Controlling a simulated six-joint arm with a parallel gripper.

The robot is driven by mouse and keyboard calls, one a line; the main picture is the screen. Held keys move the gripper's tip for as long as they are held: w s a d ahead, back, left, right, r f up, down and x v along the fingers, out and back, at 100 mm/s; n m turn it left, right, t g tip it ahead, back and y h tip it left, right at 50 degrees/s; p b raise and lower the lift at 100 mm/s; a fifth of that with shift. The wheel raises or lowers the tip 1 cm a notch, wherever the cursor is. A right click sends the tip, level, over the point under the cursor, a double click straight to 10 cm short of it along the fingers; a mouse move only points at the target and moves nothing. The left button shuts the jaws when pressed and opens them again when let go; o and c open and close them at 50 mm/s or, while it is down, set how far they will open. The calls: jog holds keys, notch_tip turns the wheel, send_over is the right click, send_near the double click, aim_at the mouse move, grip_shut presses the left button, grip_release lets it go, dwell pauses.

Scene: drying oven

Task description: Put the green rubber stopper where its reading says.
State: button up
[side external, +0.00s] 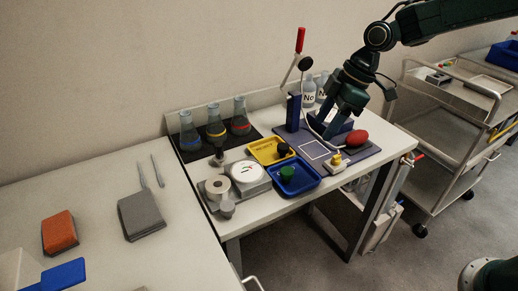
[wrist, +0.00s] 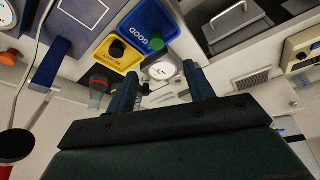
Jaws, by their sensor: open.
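The green rubber stopper (side external: 287,172) is in the blue tray (side external: 309,184) near the table's front edge. In the wrist view the blue tray (wrist: 170,29) is marked GOOD and has a dark green round thing in it. A yellow tray (side external: 258,145) beside it holds a black stopper (side external: 283,149). A round white dial (side external: 248,171) stands left of the blue tray; its reading is too small to tell. My gripper (side external: 331,132) is above the purple mat, right of the trays. Its fingers (wrist: 156,78) are apart with nothing between them.
Several flasks with coloured bands (side external: 215,125) stand on a black mat at the back. A red bulb (side external: 357,138) and a small yellow-topped device (side external: 337,161) are at the purple mat's right. A tall blue block (side external: 293,111) stands behind.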

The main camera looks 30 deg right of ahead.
jog(key=s+d+r+m+t+h, duration=0.1)
jog(key=s+d+r+m, duration=0.15)
jog(key=s+r, duration=0.35)
jog(key=s+d+r+m+t+h, duration=0.1)
jog(key=s+d+r+m, duration=0.2)
jog(key=s, duration=0.5)
jog(key=s+d+m+t+h, duration=0.1)
jog(key=s+d+m, duration=0.2)
jog(key=s+m, duration=0.4)
jog(key=shift+s+f+t+h, duration=0.3)
jog(key=shift+s+h, duration=0.1)
jog(key=shift+s, duration=2.8)
